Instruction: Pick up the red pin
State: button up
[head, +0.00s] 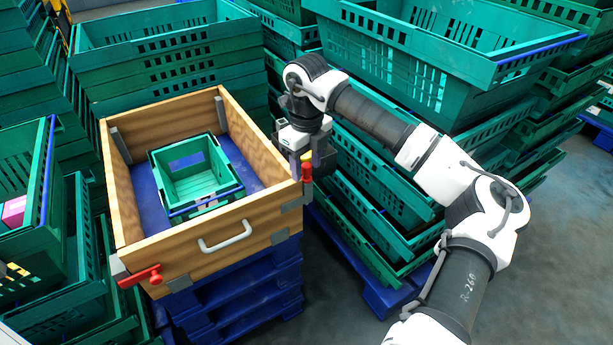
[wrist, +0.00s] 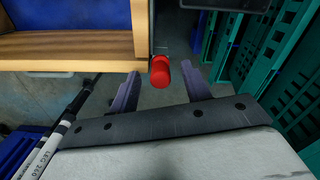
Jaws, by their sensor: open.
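The red pin (head: 307,172) stands upright at the front right corner of the wooden box (head: 243,221), with a small yellow part at its top in the head view. My gripper (head: 305,160) is right at this pin, pointing down. In the wrist view the red pin (wrist: 160,72) shows between and just beyond the two fingers of my gripper (wrist: 160,90). The fingers are apart and I see no contact with the pin. A second red piece (head: 140,277), a handle-like pin lying sideways, is at the box's front left corner.
The wooden box holds a small green crate (head: 205,205) and stands on blue pallets (head: 240,285). A grey handle (head: 225,237) is on its front. Stacked green crates (head: 400,60) rise close to the right and behind. Grey floor (head: 335,305) is clear in front.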

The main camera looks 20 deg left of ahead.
grip_shut()
jog(key=shift+r, duration=0.15)
